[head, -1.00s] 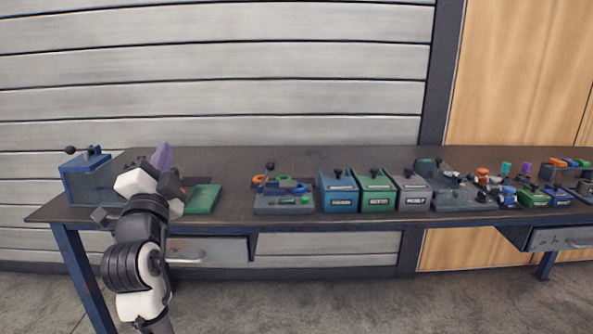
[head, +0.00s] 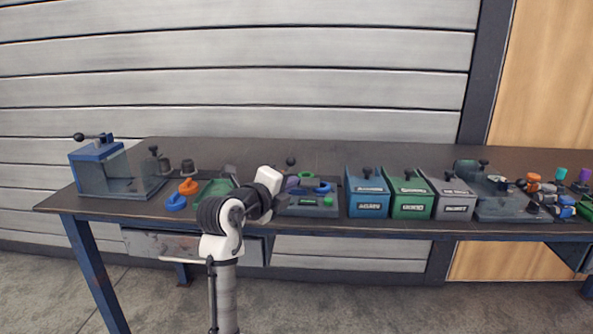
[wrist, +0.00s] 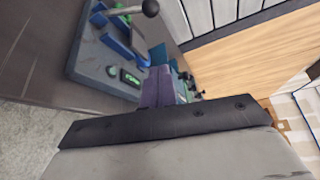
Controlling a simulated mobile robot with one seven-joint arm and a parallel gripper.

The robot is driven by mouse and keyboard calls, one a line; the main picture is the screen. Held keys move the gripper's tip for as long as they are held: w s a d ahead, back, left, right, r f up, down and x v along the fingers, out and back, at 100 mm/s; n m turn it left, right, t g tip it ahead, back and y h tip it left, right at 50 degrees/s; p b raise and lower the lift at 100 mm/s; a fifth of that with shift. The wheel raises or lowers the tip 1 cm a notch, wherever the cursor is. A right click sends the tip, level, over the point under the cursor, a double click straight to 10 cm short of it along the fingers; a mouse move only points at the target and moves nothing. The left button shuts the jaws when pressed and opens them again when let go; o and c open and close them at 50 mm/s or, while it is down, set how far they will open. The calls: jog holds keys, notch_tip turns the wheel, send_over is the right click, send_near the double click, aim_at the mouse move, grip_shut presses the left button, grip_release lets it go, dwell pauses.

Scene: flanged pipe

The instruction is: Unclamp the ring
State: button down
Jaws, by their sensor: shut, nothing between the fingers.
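A grey clamp fixture (head: 310,210) stands mid-bench in the head view, with a black ball-knob lever (head: 291,161), a green ring (head: 306,176) and a blue curved piece (head: 324,188). Its left side is hidden behind my arm. My gripper (head: 292,182), with purple fingers, is at the fixture's left side, shut and empty. In the wrist view the shut fingers (wrist: 157,88) point toward the scene beside the fixture (wrist: 105,55), apart in the picture from the ball knob (wrist: 150,8). Whether the fingers touch anything cannot be told. A green button (wrist: 130,78) shows on the fixture.
Blue (head: 368,195), green (head: 410,197) and grey (head: 453,198) boxes stand close on the right. A green tray (head: 215,188), orange piece (head: 188,186) and blue piece (head: 176,202) lie left. A blue-framed fixture (head: 98,170) stands far left. The bench behind is clear.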

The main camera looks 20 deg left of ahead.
aim_at(287, 161)
jog(key=p+x, duration=0.1)
jog(key=x, duration=0.9)
jog(key=shift+w+r+p, duration=0.1)
jog(key=shift+p, duration=0.2)
jog(key=a, duration=0.2)
jog(key=shift+a+r+p, duration=0.3)
jog(key=shift+a+r, duration=0.05)
jog(key=shift+r, duration=0.05)
jog(key=shift+s+a, duration=0.3)
jog(key=shift+a, duration=0.35)
jog(key=shift+s+a+r+n+t+b, duration=0.1)
jog(key=shift+a+r+n+t+b, duration=0.2)
jog(key=shift+n+b, duration=0.3)
jog(key=a+n+t+b, duration=0.1)
jog(key=b, duration=0.1)
jog(key=a+n+t+b, duration=0.1)
jog(key=n+b, duration=0.1)
jog(key=shift+s+a+r+h+b, duration=0.2)
jog(key=shift+s+h+b, duration=0.1)
jog(key=shift+s+b, duration=0.05)
jog(key=shift+s+a+r+n+t+y+b, duration=0.15)
jog(key=shift+a+n+t+b, duration=0.3)
jog(key=shift+a+n+b, duration=0.4)
jog(key=shift+s+a+n+t+y+b, duration=0.2)
jog(key=shift+a+n+t+b, duration=0.3)
jog(key=shift+n, duration=0.65)
jog(key=shift+s+a+r+n+t+y+b, duration=0.15)
jog(key=shift+a+n+t+b, duration=0.25)
jog(key=shift+n+b, duration=0.55)
